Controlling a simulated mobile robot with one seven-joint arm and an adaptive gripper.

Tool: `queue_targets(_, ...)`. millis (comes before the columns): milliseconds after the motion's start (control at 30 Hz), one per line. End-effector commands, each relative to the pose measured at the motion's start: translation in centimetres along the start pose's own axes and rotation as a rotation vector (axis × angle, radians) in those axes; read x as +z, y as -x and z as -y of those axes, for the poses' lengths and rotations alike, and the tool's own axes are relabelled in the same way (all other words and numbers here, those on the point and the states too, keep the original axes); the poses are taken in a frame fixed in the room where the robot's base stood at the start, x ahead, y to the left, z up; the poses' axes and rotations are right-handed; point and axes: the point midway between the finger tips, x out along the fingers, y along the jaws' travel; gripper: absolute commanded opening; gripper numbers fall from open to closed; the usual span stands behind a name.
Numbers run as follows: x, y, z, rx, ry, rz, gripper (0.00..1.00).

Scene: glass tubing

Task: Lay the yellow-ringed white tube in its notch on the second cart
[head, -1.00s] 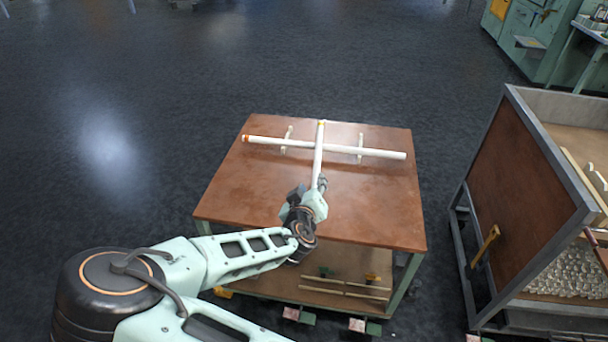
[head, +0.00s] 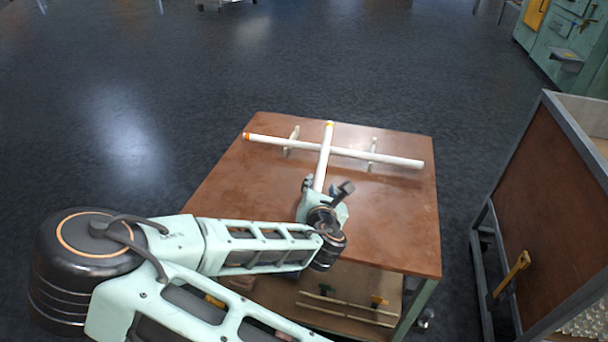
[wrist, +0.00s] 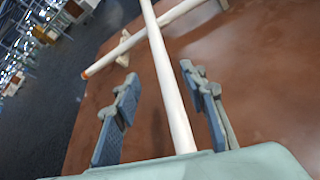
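The yellow-ringed white tube (head: 325,158) extends over the brown-topped cart (head: 390,225), its yellow ring at the far end. It crosses over an orange-ringed white tube (head: 395,160); I cannot tell whether they touch. My gripper (head: 326,186) is at the near end of the yellow-ringed tube. In the wrist view, my gripper (wrist: 160,72) has its fingers spread, with the yellow-ringed tube (wrist: 168,85) passing between them and gaps on both sides. The tube's near end is hidden by my gripper. I cannot make out its notch.
The orange-ringed tube lies crosswise on two pale supports, left (head: 291,141) and right (head: 372,154). A lower shelf (head: 345,285) holds thin rods. A grey-framed bin cart (head: 540,200) stands to the right. The cart top's right front is clear.

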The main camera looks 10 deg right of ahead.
Motion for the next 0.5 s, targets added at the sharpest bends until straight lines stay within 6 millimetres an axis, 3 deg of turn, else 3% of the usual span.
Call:
queue_targets(167,-0.1,-0.2,1.0,-0.008,0.096,-0.001,0.39)
queue_targets(500,-0.1,-5.0,1.0,-0.007,0.103,-0.002,0.39)
